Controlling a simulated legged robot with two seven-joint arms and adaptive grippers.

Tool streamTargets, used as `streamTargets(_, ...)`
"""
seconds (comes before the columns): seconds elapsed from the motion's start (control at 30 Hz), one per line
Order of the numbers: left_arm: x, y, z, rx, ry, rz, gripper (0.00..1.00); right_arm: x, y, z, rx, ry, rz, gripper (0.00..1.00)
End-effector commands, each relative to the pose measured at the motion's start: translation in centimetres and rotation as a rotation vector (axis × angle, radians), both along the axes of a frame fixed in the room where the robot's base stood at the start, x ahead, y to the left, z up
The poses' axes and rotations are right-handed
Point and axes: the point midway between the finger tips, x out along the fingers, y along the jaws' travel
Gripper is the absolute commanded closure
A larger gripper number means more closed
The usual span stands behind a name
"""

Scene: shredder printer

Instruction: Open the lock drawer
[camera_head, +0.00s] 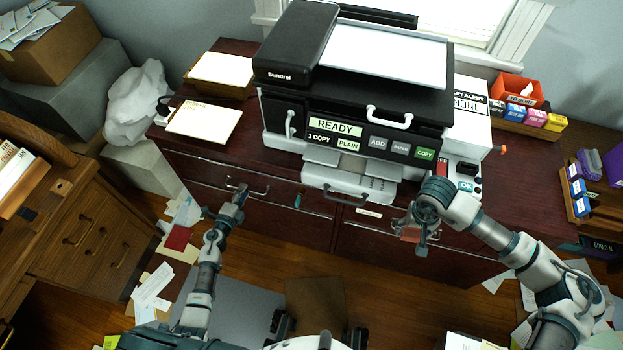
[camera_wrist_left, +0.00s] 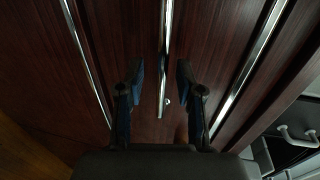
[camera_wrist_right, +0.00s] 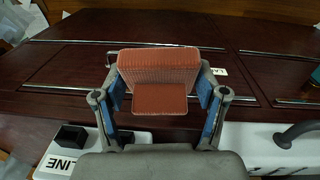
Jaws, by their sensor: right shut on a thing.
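The dark red-brown cabinet (camera_head: 280,222) has several drawers below the printer. The left drawer's silver handle (camera_head: 258,190) runs between my left gripper's two fingertips in the left wrist view (camera_wrist_left: 165,60). My left gripper (camera_head: 238,196) is open, with a finger on each side of that bar and gaps between. A small teal item (camera_head: 298,200), perhaps a key, is at the cabinet front right of the handle. My right gripper (camera_wrist_right: 160,95) is shut on an orange-red ribbed block (camera_wrist_right: 158,68), held in front of the right drawer; my arm partly hides that drawer in the head view.
A printer (camera_head: 350,90) stands on the cabinet, its output tray (camera_head: 350,183) overhanging the front edge. A second handle (camera_head: 347,199) is on the middle of the cabinet front. Papers (camera_head: 178,240) litter the floor at left. A wooden desk (camera_head: 75,250) stands further left.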

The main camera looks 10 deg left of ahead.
Motion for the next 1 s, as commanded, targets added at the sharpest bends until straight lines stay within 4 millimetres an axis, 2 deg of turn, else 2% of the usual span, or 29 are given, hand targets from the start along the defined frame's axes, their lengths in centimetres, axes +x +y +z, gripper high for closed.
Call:
streamTargets(0.2, 1.7, -0.2, -0.4, -0.001, 0.001, -0.001, 0.64, -0.1, 0.0, -0.8, 0.000, 0.005, 0.000, 0.84)
streamTargets(0.47, 1.9, -0.2, -0.4, -0.001, 0.000, -0.001, 0.64, -0.1, 0.0, -0.7, 0.000, 0.005, 0.000, 0.84)
streamTargets(0.6, 1.9, -0.2, -0.4, -0.001, 0.000, 0.000, 0.96, -0.1, 0.0, -0.7, 0.000, 0.005, 0.000, 0.84)
streamTargets(0.63, 1.9, -0.2, -0.4, -0.001, 0.000, 0.000, 1.00, -0.1, 0.0, -0.7, 0.000, 0.005, 0.000, 0.84)
streamTargets(1.0, 1.5, -0.2, -0.5, -0.001, 0.003, 0.000, 1.00, 0.0, 0.0, -0.7, 0.000, 0.005, 0.000, 0.84)
